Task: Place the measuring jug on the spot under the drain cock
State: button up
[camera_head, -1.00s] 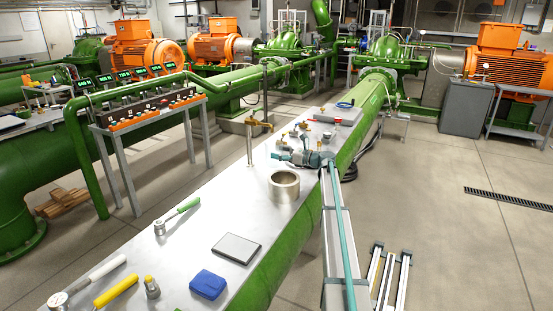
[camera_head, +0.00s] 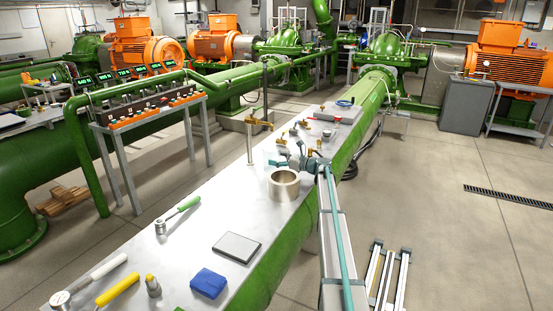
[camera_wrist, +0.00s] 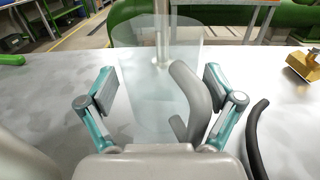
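The measuring jug (camera_wrist: 140,75) is clear with a grey handle (camera_wrist: 190,95) and stands upright just ahead of my gripper (camera_wrist: 158,88) in the wrist view. The two fingers are spread apart, with the handle between them, nearer the right finger. No grip on it shows. In the head view, my gripper (camera_head: 300,155) is over the bench, and the jug is too faint to make out well. The brass drain cock (camera_head: 258,122) tops a thin post (camera_head: 250,148) left of my gripper. The post (camera_wrist: 161,35) shows behind the jug. I cannot make out a marked spot under the cock.
A metal cylinder (camera_head: 284,188) stands on the bench (camera_head: 205,235) in front of my gripper. Several brass fittings lie behind it; one (camera_wrist: 304,64) is right of the jug. A black hose-like piece (camera_wrist: 256,135) is at right. Tools, a dark pad (camera_head: 237,246) and blue cloth (camera_head: 209,283) lie nearer.

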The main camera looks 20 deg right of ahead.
dwell(0.3)
jog(key=shift+r, duration=0.2)
jog(key=b+v, duration=0.1)
jog(key=v, duration=1.1)
jog(key=shift+b, duration=0.3)
